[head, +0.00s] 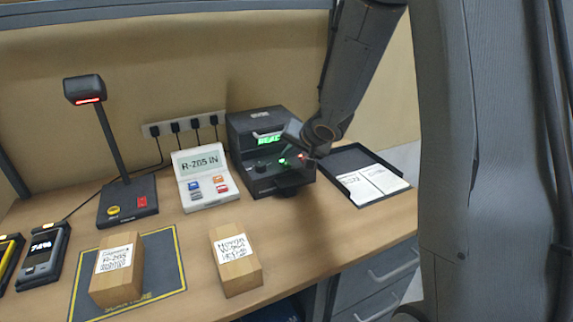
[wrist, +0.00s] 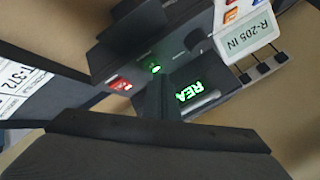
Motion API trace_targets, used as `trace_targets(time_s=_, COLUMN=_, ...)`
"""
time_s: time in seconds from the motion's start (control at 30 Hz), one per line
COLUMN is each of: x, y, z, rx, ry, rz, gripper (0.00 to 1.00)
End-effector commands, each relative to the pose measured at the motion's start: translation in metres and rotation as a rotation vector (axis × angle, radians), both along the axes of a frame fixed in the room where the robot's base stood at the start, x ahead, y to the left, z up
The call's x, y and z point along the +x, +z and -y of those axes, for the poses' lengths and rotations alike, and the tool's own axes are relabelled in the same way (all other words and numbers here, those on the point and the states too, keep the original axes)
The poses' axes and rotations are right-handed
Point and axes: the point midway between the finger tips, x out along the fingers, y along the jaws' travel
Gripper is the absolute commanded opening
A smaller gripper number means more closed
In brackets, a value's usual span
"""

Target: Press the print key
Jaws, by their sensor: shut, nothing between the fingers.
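The black label printer (head: 245,135) stands at the back of the bench, with a lit green display (head: 268,139). Its front has a small green-lit key (head: 283,161) and a red key (head: 301,156); their labels are too small to read. In the wrist view the green key (wrist: 155,68) and red key (wrist: 121,85) show near the middle, and the display (wrist: 190,89) reads "REA", the rest cut off. My gripper (head: 294,132) is shut and empty, close in front of the printer's upper right face. I cannot tell whether it touches the printer.
A black tray (head: 345,160) with printed sheets lies right of the printer. Left are a white terminal (head: 205,199) reading "R-205 IN" and a scanner stand (head: 127,202). Two boxes (head: 117,283) (head: 240,276) stand in front, one on a dark mat (head: 166,270).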

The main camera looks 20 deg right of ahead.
Motion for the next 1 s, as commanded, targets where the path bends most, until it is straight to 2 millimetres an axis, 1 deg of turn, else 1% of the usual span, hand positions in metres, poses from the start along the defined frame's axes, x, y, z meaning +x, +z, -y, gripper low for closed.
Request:
trace_targets(time_s=0.67, x=0.0, y=-0.0003, z=-0.0001, rx=0.0, ry=0.0, rz=0.0, gripper=0.0)
trace_targets(time_s=1.0, x=-0.0001, y=-0.0087, z=-0.0002, rx=0.001, ry=-0.001, rz=0.0, gripper=0.0)
